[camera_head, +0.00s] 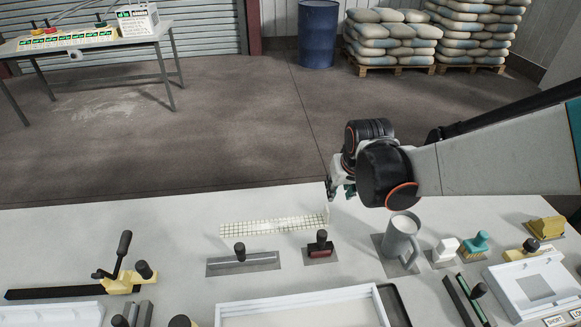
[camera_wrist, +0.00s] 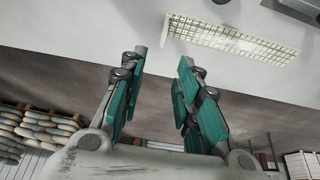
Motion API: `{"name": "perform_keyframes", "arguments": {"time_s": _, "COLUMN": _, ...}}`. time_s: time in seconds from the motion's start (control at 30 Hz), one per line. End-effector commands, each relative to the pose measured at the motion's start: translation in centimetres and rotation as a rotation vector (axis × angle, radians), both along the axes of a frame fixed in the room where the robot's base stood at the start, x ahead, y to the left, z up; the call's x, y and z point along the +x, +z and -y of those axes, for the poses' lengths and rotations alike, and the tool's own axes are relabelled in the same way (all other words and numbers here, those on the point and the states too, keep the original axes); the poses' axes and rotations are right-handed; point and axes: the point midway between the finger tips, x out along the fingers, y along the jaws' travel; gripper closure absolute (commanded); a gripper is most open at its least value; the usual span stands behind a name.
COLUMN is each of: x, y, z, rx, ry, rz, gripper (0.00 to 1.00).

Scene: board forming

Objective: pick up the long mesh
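The long mesh (camera_head: 268,226), a pale, narrow wire grid, lies on the light worktop near its far edge. In the wrist view the mesh (camera_wrist: 232,40) shows up and to the right of my fingertips, with clear space between. My gripper (camera_head: 336,190) is above the mesh's right end in the head view, seen side-on and partly hidden by my wrist. In the wrist view its two teal fingers (camera_wrist: 162,62) are apart with nothing between them, so it is open and empty.
A long-plated trowel (camera_head: 242,263) and a red-based hand tool (camera_head: 320,248) lie just in front of the mesh. A grey mug (camera_head: 401,241) stands to the right. A white-rimmed tray (camera_head: 300,294) is at the front. The worktop left of the mesh is clear.

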Motion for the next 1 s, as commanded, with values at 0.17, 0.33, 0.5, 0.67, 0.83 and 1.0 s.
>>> {"name": "perform_keyframes", "arguments": {"time_s": 0.17, "x": 0.9, "y": -1.4, "z": -0.7, "rx": -0.002, "ry": 0.009, "rz": -0.011, "gripper": 0.7}}
{"name": "perform_keyframes", "arguments": {"time_s": 0.33, "x": 1.8, "y": -3.8, "z": -0.9, "rx": -0.003, "ry": 0.009, "rz": -0.012, "gripper": 0.7}}
{"name": "perform_keyframes", "arguments": {"time_s": 0.5, "x": 3.0, "y": -6.8, "z": -1.1, "rx": -0.002, "ry": 0.009, "rz": -0.011, "gripper": 0.7}}
{"name": "perform_keyframes", "arguments": {"time_s": 0.67, "x": 3.7, "y": -8.6, "z": -1.3, "rx": -0.002, "ry": 0.009, "rz": -0.011, "gripper": 0.7}}
{"name": "perform_keyframes", "arguments": {"time_s": 0.83, "x": 4.0, "y": -9.3, "z": -1.3, "rx": -0.002, "ry": 0.009, "rz": -0.011, "gripper": 0.7}}
{"name": "perform_keyframes", "arguments": {"time_s": 1.0, "x": 4.3, "y": -10.6, "z": -1.4, "rx": -0.002, "ry": 0.009, "rz": -0.011, "gripper": 0.7}}
